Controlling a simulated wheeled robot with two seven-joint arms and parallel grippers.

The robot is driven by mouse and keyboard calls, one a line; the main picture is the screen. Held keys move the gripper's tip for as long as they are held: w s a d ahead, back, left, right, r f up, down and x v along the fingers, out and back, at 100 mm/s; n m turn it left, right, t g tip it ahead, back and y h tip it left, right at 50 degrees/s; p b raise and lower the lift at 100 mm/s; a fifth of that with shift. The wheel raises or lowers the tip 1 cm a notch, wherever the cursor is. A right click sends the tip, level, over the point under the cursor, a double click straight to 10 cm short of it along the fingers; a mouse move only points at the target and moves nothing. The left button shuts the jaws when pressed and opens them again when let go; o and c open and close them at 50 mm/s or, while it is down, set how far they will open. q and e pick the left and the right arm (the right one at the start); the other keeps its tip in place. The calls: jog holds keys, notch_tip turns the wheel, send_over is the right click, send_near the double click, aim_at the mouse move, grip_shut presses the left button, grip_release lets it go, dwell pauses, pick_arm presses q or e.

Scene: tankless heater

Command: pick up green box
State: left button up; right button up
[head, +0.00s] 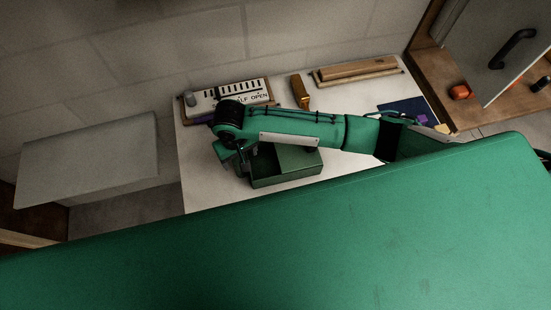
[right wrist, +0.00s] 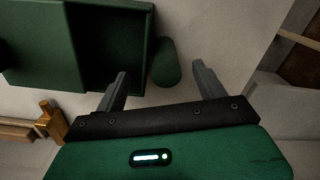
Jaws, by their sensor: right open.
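The green box (head: 288,181) sits on the white tabletop in the head view, partly hidden by my right arm. In the right wrist view the box (right wrist: 38,45) fills the upper left, with a flat green panel and a dark open hollow. A small green rounded piece (right wrist: 166,62) lies beside its wall; I cannot tell whether it is joined to the box. My right gripper (right wrist: 160,72) is open and empty, its fingertips pointing towards this piece and the box's edge. In the head view the gripper (head: 240,166) is at the box's left end. My left gripper is not in view.
A white labelled panel (head: 228,98), a brown-handled brush-like tool (head: 300,91) and a wooden block (head: 357,70) lie along the table's back. A dark blue flat item (head: 405,107) is at the right. A grey slab (head: 90,160) stands left, beyond a gap.

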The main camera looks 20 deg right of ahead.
jog(key=shift+s+d+f+p, duration=0.1)
jog(key=shift+s+f+p, duration=0.05)
jog(key=shift+f+p, duration=0.5)
notch_tip(320, 180, down, 3)
jog(key=shift+r+p, duration=0.2)
jog(key=shift+p, duration=0.2)
jog(key=shift+f, duration=0.65)
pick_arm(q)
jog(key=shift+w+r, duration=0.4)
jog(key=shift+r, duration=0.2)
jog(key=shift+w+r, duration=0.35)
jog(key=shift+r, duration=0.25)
pick_arm(e)
jog(key=c, duration=1.3)
